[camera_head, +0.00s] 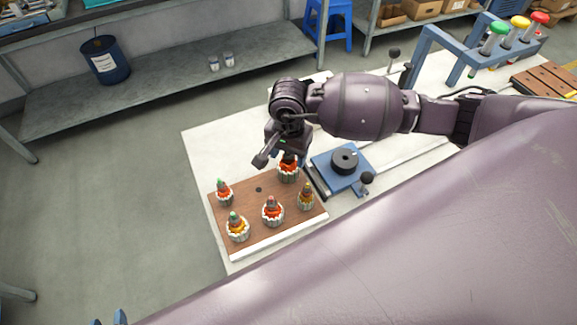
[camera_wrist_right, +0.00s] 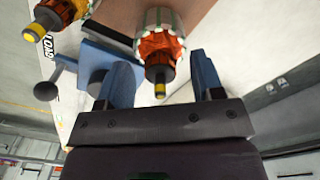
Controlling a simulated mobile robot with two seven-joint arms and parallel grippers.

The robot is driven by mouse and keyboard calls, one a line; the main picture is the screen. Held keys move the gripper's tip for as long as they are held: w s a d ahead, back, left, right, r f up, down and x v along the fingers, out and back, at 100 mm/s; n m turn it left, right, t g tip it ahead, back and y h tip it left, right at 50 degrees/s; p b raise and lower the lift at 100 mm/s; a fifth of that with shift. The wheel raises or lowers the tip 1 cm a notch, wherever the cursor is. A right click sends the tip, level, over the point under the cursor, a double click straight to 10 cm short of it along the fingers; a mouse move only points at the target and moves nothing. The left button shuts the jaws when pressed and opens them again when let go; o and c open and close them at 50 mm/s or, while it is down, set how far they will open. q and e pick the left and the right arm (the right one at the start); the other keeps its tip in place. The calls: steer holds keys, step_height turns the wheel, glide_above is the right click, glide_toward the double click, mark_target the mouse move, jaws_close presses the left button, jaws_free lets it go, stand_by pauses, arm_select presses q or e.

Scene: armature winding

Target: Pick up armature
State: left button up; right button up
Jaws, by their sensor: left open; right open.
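Several armatures stand upright on a brown wooden board (camera_head: 248,208). The armature at the board's back right (camera_head: 288,173) has an orange-red winding and a white segmented core, and my right gripper (camera_head: 287,156) is directly above it, partly hiding it. In the right wrist view this armature (camera_wrist_right: 158,48) shows its shaft end pointing between the two blue fingers of my right gripper (camera_wrist_right: 165,82), which are open with gaps on both sides. Other armatures are at the back left (camera_head: 224,193), front left (camera_head: 237,228), front middle (camera_head: 272,211) and right (camera_head: 306,196). My left gripper (camera_head: 108,320) shows only blue fingertips at the bottom edge.
A blue fixture with a black round part (camera_head: 345,160) stands just right of the board. A dark empty hole (camera_head: 259,189) is in the board. A blue frame (camera_head: 430,60) with coloured knobs is at the back right. The white table (camera_head: 205,150) is bare left of the gripper.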

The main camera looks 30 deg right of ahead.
steer(key=shift+c, duration=0.2)
jaws_close()
steer(key=shift+r, duration=0.1)
